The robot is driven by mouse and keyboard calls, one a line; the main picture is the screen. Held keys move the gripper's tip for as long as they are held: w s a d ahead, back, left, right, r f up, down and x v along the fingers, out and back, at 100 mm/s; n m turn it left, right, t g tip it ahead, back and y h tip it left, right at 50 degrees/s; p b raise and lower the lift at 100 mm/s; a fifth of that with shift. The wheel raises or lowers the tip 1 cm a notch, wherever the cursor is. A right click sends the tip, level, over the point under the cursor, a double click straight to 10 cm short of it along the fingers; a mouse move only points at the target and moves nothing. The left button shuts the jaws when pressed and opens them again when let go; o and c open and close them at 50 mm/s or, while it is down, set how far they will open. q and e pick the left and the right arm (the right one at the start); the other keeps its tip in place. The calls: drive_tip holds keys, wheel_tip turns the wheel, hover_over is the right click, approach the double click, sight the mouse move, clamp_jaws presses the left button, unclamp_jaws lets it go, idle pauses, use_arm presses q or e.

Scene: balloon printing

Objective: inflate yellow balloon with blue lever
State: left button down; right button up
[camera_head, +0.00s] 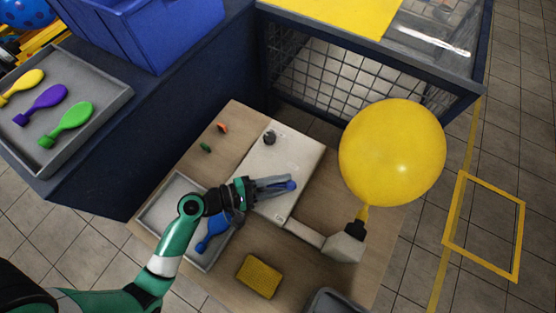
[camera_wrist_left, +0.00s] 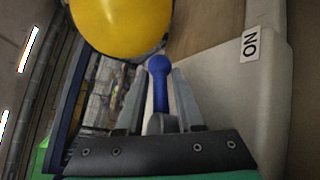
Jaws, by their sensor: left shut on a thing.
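A large, round yellow balloon (camera_head: 392,152) sits on the black nozzle (camera_head: 355,228) of a white machine (camera_head: 285,165). It is swollen and looks full. The balloon also fills the top of the left wrist view (camera_wrist_left: 120,25). My left gripper (camera_head: 280,184) is shut on the blue lever, with the knob at the fingertips. The fingers hide the lever's lower part in the head view. My right gripper is not in view.
A grey tray (camera_head: 152,217) with a blue balloon (camera_head: 211,236) lies under my left arm. A yellow sponge (camera_head: 259,276) is at the table's front. A second tray (camera_head: 112,105) holds yellow, purple and green balloons. A blue bin (camera_head: 165,40) and a mesh-sided stand (camera_head: 330,65) are behind.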

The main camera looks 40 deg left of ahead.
sight(281, 184)
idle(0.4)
use_arm(q)
drive_tip(key=c, duration=0.8)
unclamp_jaws()
drive_tip(key=shift+d, duration=0.1)
wheel_tip(281, 184, up, 4)
drive_tip(key=shift+f+p, duration=0.25)
drive_tip(key=shift+p, duration=0.9)
drive_tip(key=s+d+r+p, duration=0.2)
drive_tip(key=s+r, duration=0.2)
drive_tip(key=s, duration=0.2)
drive_tip(key=s+d+r+p, duration=0.3)
drive_tip(key=s+r, duration=0.2)
drive_tip(key=s, duration=0.2)
drive_tip(key=shift+d+r+p, duration=0.25)
drive_tip(key=shift+r+p, duration=0.05)
